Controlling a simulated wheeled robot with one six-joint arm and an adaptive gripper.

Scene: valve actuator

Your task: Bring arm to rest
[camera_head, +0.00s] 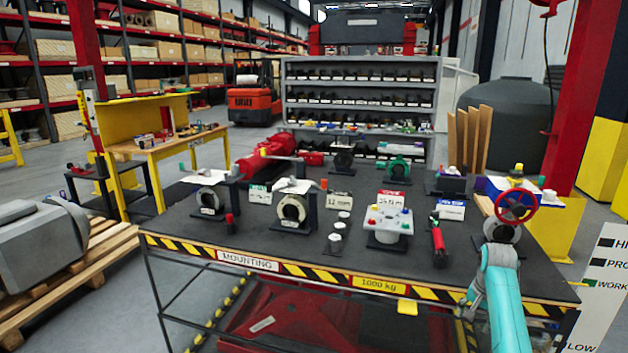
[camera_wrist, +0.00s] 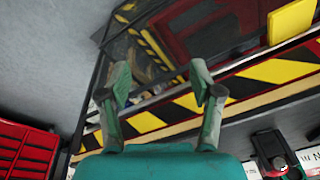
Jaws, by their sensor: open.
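My teal arm (camera_head: 500,300) reaches over the right front part of the workbench (camera_head: 300,238) in the head view. My gripper (camera_head: 466,306) shows small and partly hidden beside the arm at the bench's striped front edge. In the wrist view my gripper (camera_wrist: 160,88) has its two green fingers spread wide, with nothing between them. Behind them is the black and yellow edge strip (camera_wrist: 265,72). I cannot tell how far the fingers are from the edge.
A valve with a red handwheel (camera_head: 515,206) stands at the bench's right end, close behind my arm. A white block with colored knobs (camera_head: 389,224) and a red-handled tool (camera_head: 438,242) lie to the left. A grey machine (camera_head: 35,255) sits on a pallet at far left. Floor between is clear.

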